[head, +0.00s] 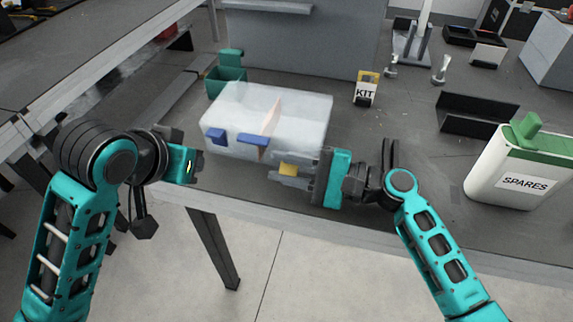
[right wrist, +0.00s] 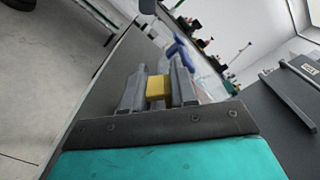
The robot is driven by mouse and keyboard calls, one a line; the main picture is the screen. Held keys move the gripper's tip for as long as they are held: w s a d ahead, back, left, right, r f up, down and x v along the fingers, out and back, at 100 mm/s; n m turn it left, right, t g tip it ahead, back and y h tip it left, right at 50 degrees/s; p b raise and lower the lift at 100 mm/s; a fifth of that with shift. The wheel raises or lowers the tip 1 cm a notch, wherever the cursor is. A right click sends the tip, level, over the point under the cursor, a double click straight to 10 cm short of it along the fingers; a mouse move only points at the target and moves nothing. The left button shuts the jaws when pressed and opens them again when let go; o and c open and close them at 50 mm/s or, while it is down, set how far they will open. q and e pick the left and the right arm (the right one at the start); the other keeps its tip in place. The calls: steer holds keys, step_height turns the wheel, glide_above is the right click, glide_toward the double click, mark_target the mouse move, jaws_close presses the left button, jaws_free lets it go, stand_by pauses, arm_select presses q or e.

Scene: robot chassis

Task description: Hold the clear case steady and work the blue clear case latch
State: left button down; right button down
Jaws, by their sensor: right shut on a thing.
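The clear case (head: 300,105) is a frosted translucent box on the bench, closed, with an orange-tan shape showing through it. Two blue latches sit on its front: a left one (head: 216,136) and a right one (head: 253,139), which appears to stick outward. Blue also shows beyond my fingers in the right wrist view (right wrist: 181,46). My right gripper (head: 280,170) is in front of the case's lower right side, shut on a small yellow block (right wrist: 158,88). My left gripper (head: 198,165) is left of the case's front, apart from the latches; its finger opening is unclear.
A green bin (head: 226,80) stands behind the case at left. A KIT box (head: 366,90) stands right of it. A black tray (head: 478,115) and a white SPARES container (head: 525,170) with green lid are further right. The bench's front edge (head: 400,243) runs below my grippers.

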arm_select(q)
steer(key=shift+s+a+r, duration=0.15)
steer(key=shift+s, duration=0.2)
arm_select(e)
steer(key=shift+s+f, duration=0.1)
steer(key=shift+f, duration=0.15)
steer(key=shift+c, duration=1)
jaws_free()
steer(key=shift+r, duration=0.25)
steer(key=shift+v, duration=5)
